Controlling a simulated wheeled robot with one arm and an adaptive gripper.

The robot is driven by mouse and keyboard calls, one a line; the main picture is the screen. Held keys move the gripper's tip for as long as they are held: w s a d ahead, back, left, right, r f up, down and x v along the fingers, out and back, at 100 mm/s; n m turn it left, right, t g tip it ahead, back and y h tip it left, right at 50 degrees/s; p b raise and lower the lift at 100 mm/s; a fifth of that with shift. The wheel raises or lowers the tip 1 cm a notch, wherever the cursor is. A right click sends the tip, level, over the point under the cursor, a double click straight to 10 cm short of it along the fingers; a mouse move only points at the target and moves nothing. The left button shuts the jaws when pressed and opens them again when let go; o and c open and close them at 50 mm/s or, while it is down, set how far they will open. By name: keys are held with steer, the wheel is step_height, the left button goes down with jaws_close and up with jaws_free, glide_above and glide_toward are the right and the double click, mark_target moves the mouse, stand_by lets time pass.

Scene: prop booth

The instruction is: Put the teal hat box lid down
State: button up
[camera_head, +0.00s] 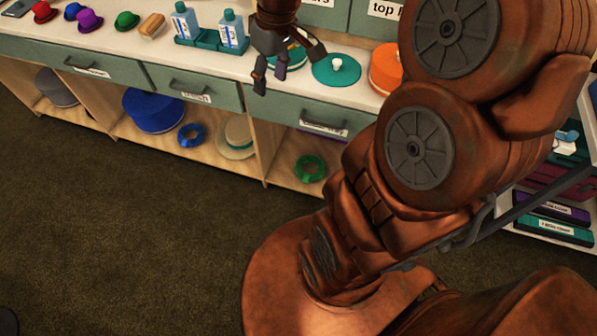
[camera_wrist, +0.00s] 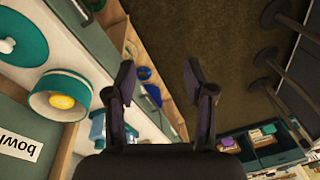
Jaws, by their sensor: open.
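The teal hat box lid (camera_head: 335,71), a round disc with a white knob, lies flat on the white counter with its knob up. It also shows at the upper left of the wrist view (camera_wrist: 27,30). A teal hat box (camera_wrist: 41,103) stands open next to it with something yellow inside. In the head view that box (camera_head: 299,59) is mostly hidden behind my gripper. My gripper (camera_head: 271,72) is open and empty, left of the lid and apart from it, near the counter's front edge. Its spread fingers (camera_wrist: 159,76) hold nothing in the wrist view.
An orange round box (camera_head: 386,70) stands right of the lid, partly behind my arm. Blue bottles (camera_head: 232,30) in a teal tray stand left of my gripper. Small coloured hats (camera_head: 89,20) line the far left counter. Labelled drawers (camera_head: 312,118) and open shelves lie below. The carpet is clear.

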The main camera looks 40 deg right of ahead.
steer(key=s+a+f+m, duration=0.1)
steer(key=s+a, duration=0.1)
steer(key=s, duration=0.4)
steer(key=s+a+f+m+g+h, duration=0.1)
steer(key=s+a, duration=0.2)
steer(key=s, duration=0.4)
steer(key=s+a+f+m+g, duration=0.1)
steer(key=s+a, duration=0.2)
steer(key=s, duration=0.4)
steer(key=shift+f, duration=0.25)
steer(key=shift+a, duration=0.1)
